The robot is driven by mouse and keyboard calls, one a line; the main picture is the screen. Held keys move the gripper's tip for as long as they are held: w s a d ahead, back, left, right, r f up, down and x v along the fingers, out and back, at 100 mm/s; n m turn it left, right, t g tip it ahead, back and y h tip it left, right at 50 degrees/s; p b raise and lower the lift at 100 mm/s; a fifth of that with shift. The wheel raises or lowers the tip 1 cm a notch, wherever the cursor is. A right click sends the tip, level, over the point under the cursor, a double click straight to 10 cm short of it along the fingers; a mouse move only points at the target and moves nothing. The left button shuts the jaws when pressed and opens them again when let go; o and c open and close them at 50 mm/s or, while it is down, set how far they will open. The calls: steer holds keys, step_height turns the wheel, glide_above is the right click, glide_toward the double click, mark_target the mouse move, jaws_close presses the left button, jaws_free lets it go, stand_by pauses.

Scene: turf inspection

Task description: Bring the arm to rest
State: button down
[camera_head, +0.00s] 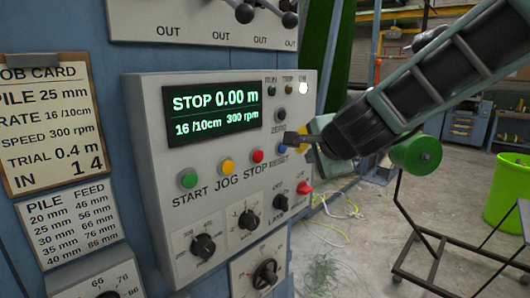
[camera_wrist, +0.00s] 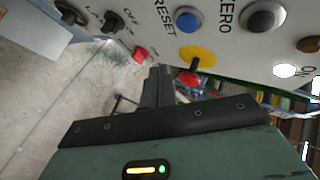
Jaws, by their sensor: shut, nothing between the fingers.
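The grey control panel (camera_head: 225,165) fills the middle of the head view. Its display (camera_head: 211,110) reads STOP 0.00 m, 16 /10cm, 300 rpm. I cannot tell whether the fingers touch the panel. The blue button (camera_wrist: 188,20) shows above.
Green, yellow and red buttons (camera_head: 257,156) and black knobs (camera_head: 203,245) cover the panel. A lit white lamp (camera_head: 304,88) is at its upper right. A job card (camera_head: 48,125) hangs left.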

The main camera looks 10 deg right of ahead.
steer(key=s+a+f+n+g+y+b, duration=0.4)
steer(key=s+a+f+n+g+b, duration=0.1)
steer(key=s+a+f+n, duration=0.8)
steer(key=s+d+f+n+g+h+b, duration=0.2)
steer(key=s+f+n, duration=0.3)
steer(key=s, duration=0.4)
steer(key=s+d+f+n+g+h+b, duration=0.2)
steer(key=s+d+f+n+g, duration=0.2)
steer(key=s, duration=0.5)
step_height(320, 180, down, 2)
steer(key=shift+s+d+f+n, duration=0.15)
steer(key=shift+d+n, duration=0.1)
steer(key=shift+n, duration=0.65)
